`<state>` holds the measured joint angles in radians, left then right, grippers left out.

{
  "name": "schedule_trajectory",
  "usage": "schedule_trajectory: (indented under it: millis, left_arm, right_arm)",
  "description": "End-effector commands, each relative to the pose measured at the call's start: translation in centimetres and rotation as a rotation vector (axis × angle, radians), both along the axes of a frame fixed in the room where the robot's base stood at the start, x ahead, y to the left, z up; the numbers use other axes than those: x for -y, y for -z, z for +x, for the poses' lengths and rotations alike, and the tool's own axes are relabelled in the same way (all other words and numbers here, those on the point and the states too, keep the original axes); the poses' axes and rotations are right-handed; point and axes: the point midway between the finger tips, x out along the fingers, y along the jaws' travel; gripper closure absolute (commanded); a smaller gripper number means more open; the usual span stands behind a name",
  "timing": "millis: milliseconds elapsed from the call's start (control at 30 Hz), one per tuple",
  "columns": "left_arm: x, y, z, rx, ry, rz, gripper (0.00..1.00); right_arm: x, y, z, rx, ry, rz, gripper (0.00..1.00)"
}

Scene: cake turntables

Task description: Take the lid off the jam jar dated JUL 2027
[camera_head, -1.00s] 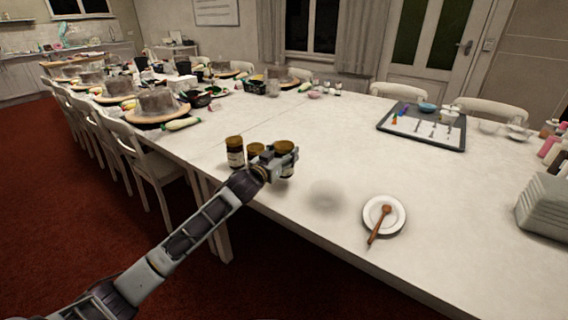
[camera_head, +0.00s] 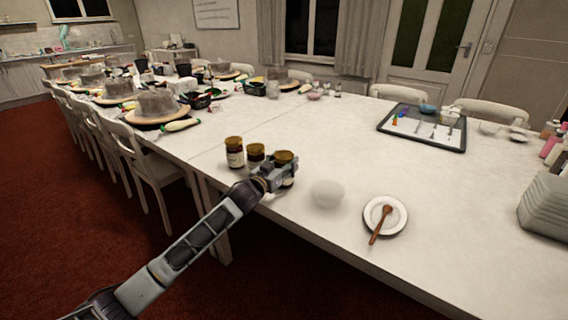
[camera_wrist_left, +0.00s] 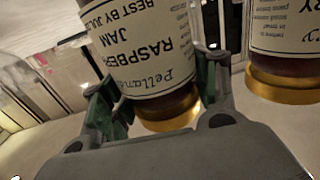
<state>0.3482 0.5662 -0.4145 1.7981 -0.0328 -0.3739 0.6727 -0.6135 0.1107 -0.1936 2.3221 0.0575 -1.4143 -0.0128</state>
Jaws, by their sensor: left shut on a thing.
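Three dark jam jars with gold-brown lids stand in a row near the table's front edge: a left jar (camera_head: 234,154), a middle jar (camera_head: 255,155) and a right jar (camera_head: 285,157). My left gripper (camera_head: 284,176) is at the right jar. In the left wrist view this raspberry jam jar (camera_wrist_left: 145,60) looks upside down, its gold lid (camera_wrist_left: 168,118) lowest in the picture. Its label reads "BEST BY JUL"; the year is out of sight. The fingers (camera_wrist_left: 160,95) are shut on the jar from both sides, and the lid is on. My right gripper is not in view.
Another jar (camera_wrist_left: 285,50) stands close beside the held one. A pale round thing (camera_head: 326,193) and a white plate (camera_head: 372,214) with a wooden spoon (camera_head: 381,225) lie to the right. A dark-rimmed tray (camera_head: 462,143) is farther back. The middle of the white table (camera_head: 335,130) is clear.

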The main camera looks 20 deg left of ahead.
Motion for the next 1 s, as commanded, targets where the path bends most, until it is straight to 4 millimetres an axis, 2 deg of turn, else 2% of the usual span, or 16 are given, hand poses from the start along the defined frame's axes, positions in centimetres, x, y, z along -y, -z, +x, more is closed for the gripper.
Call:
schedule_trajectory:
  millis: [33,200,667,1000]
  left_arm:
    - [0.0,0.1,0.0,-0.001,0.0,-0.001,0.39]
    - [0.0,0.1,0.0,-0.001,0.0,0.0,0.18]
    - [0.0,-0.2,0.0,-0.001,0.0,0.001,0.18]
    - [-0.4,-0.1,-1.6,-0.002,0.0,0.0,0.18]
  right_arm:
    - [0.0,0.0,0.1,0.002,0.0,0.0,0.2]
    - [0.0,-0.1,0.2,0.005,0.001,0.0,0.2]
    - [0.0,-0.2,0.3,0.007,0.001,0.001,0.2]
    - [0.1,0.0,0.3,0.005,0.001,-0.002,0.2]
